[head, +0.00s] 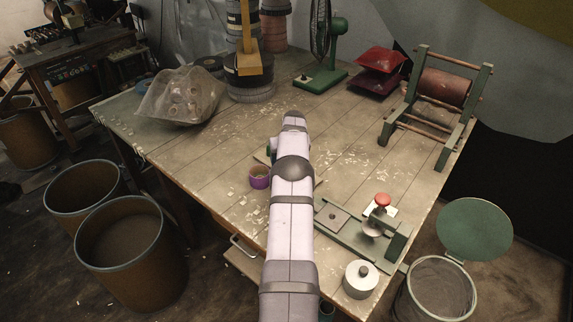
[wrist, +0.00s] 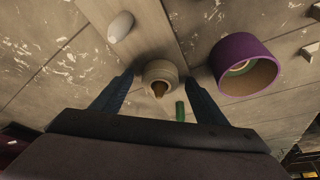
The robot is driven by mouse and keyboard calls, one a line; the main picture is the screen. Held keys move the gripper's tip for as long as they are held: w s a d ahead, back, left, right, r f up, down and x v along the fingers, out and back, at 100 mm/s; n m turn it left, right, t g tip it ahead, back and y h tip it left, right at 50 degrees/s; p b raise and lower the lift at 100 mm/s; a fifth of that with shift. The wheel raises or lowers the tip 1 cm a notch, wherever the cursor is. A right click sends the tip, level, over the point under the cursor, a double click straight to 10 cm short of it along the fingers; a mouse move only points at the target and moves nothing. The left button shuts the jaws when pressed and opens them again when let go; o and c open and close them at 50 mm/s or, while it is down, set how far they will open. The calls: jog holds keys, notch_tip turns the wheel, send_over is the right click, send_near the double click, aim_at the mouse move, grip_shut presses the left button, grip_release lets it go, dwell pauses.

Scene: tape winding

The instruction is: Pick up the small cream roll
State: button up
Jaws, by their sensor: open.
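My gripper (wrist: 157,78) is open, with one dark finger to the left of the roll and one to the right. The roll appears between or just beyond the fingertips, and I cannot tell how far off it is. In the head view my arm covers the roll and the fingers.
A purple roll (wrist: 247,66) stands close to the right finger; the head view shows it too (head: 260,177). A pale oval object (wrist: 120,26) and a small green piece (wrist: 180,111) lie nearby. A green device with a red knob (head: 382,200) stands right of my arm.

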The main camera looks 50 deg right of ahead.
jog(key=c, duration=1.2)
jog(key=shift+o, duration=0.2)
jog(key=shift+r, duration=0.1)
notch_tip(320, 180, up, 10)
jog(key=b, duration=0.1)
jog(key=shift+s, duration=0.1)
